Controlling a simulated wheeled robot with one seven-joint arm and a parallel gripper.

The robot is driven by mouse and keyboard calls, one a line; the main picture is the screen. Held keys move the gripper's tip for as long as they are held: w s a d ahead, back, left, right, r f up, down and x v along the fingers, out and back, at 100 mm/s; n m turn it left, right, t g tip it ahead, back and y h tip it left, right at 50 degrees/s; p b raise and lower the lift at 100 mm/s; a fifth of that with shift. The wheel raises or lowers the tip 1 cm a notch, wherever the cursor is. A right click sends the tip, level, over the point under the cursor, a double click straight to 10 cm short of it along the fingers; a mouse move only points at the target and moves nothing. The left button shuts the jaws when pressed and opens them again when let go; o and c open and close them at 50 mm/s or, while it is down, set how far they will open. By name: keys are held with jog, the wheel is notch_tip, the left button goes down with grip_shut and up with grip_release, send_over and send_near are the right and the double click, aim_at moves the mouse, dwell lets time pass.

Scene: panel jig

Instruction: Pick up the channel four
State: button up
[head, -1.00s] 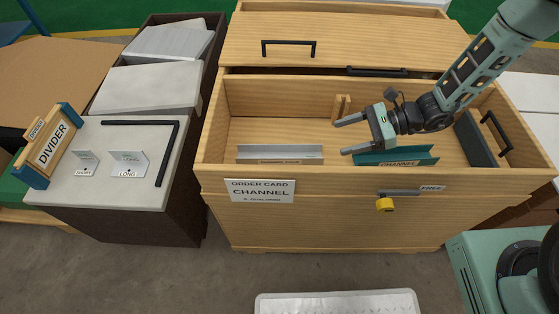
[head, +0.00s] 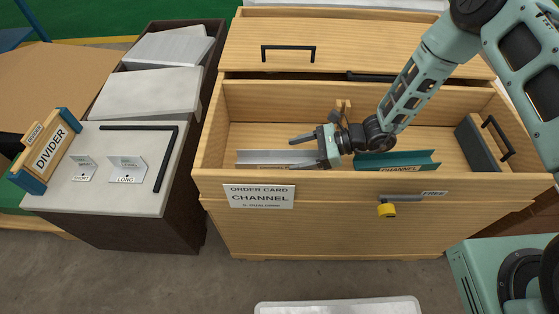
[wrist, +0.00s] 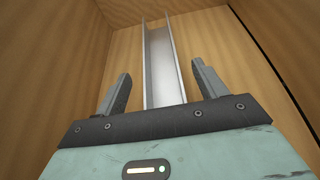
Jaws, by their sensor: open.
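A grey metal channel (head: 258,157) lies in the left part of the open wooden drawer, against its front wall. In the head view a small label shows below it earlier, too small to read surely. In the wrist view the channel (wrist: 162,65) runs away from me between my fingers, with room on both sides. My gripper (head: 292,153) is open and empty, inside the drawer at the channel's right end, and hides part of that end. A teal channel (head: 398,160) with a tag reading CHANNEL lies to the right, below my wrist.
The drawer's front wall (head: 340,184) carries an ORDER CARD CHANNEL sign (head: 259,196) and a yellow padlock (head: 387,210). Small wooden posts (head: 342,110) stand behind my gripper. A dark panel with a handle (head: 477,142) is at the right end. A grey-topped cabinet (head: 110,195) stands left.

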aim_at(285, 155)
jog(key=x, duration=0.4)
jog(key=shift+a+r, duration=0.1)
jog(key=shift+r, duration=0.15)
jog(key=c, duration=1.3)
jog(key=shift+o, duration=0.2)
